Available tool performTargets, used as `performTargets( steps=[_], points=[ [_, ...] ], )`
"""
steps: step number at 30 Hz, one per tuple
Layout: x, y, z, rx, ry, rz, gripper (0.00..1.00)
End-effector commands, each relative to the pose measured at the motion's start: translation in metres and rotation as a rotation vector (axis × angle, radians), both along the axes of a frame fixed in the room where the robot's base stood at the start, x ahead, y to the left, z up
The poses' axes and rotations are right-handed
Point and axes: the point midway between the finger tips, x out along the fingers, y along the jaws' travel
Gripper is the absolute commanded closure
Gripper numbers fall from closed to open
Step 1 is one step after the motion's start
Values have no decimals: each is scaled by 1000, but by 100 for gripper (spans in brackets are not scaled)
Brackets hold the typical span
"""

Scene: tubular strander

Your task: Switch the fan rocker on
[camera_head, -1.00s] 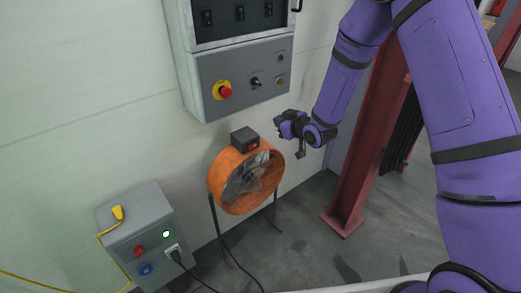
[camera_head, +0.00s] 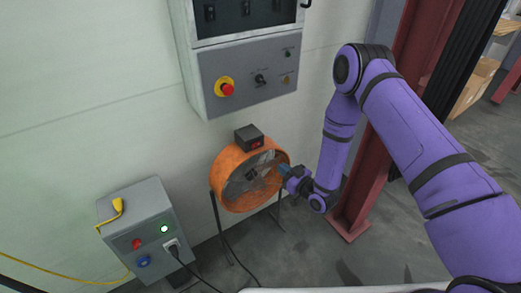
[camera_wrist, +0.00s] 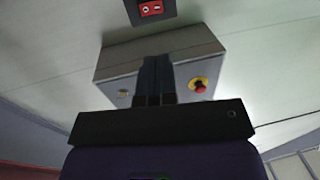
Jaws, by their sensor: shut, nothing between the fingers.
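The orange drum fan (camera_head: 219,197) stands on dark legs by the wall. A dark switch box (camera_head: 243,134) sits on top of it, with the red fan rocker (camera_head: 255,144) on its front. In the wrist view the red rocker (camera_wrist: 151,9) shows white marks at the top edge, and its box (camera_wrist: 134,12) is partly cut off. Which side of the rocker is pressed, I cannot tell. My gripper (camera_head: 284,169) is at the fan's right rim, lower than the rocker and to its right. Its fingers are shut and empty, and the fingertips also show in the wrist view (camera_wrist: 156,62).
A grey control panel (camera_head: 210,73) with a red emergency stop (camera_head: 227,89) hangs above the fan. A grey power box (camera_head: 128,225) with a lit green lamp (camera_head: 164,229) and a plugged-in cable stands lower left. A red steel column (camera_head: 365,190) stands to the right.

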Motion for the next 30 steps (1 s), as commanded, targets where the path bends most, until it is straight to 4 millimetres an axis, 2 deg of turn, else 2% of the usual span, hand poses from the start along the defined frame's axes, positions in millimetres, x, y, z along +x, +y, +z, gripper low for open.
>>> performTargets(
  steps=[14,20,30],
  points=[
    [3,4,-1,3,-3,1,100],
    [23,23,0,3,-4,2,100],
    [70,65,0,3,-4,3,100]
  ],
)
